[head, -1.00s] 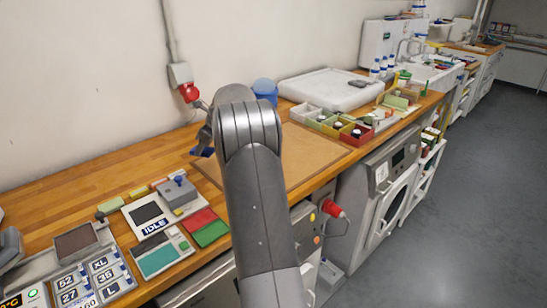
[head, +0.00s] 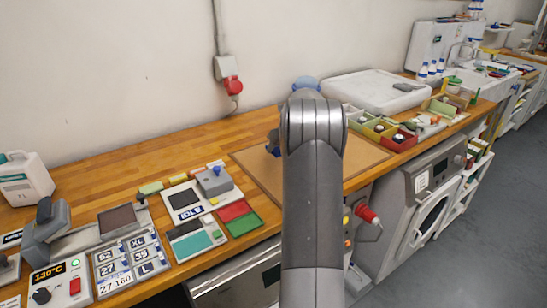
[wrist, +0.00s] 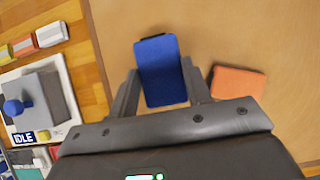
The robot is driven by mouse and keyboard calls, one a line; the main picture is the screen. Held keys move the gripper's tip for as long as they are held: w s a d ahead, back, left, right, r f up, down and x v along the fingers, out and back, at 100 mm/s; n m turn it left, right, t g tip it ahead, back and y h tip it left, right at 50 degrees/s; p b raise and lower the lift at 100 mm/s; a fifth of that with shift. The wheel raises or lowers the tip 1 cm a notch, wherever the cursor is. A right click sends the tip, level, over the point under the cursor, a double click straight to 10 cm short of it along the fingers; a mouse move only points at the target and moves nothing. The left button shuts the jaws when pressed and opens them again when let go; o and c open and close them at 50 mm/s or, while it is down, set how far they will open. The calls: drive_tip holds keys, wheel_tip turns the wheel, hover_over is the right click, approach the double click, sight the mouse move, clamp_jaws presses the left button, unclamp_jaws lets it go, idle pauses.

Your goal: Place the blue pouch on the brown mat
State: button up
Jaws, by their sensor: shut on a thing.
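The blue pouch (wrist: 161,70) is held between the two fingers of my gripper (wrist: 160,74), which is shut on it. In the wrist view the pouch appears over the brown mat (wrist: 250,35); whether it touches the mat I cannot tell. An orange item (wrist: 238,83) lies on the mat to the right of my right finger, apart from the pouch. In the head view the mat (head: 365,158) lies on the wooden bench, and my arm hides its middle. Only a bit of the pouch (head: 272,150) shows left of my arm.
A device marked IDLE with a grey block (head: 214,181) stands left of the mat. Red and green pads (head: 239,217) lie in front of it. Coloured bins (head: 381,128) and a white tray (head: 372,92) stand beyond the mat.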

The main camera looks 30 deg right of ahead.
sight(270, 164)
drive_tip(key=shift+w+a+f, duration=0.4)
drive_tip(key=shift+w+f, duration=0.05)
drive_tip(key=shift+w, duration=0.2)
drive_tip(key=shift+w+a+f, duration=0.35)
drive_tip(key=shift+w+f, duration=0.1)
drive_tip(key=shift+w, duration=0.15)
drive_tip(key=shift+f, duration=1.95)
drive_tip(key=shift+f, duration=0.1)
drive_tip(key=o, duration=1)
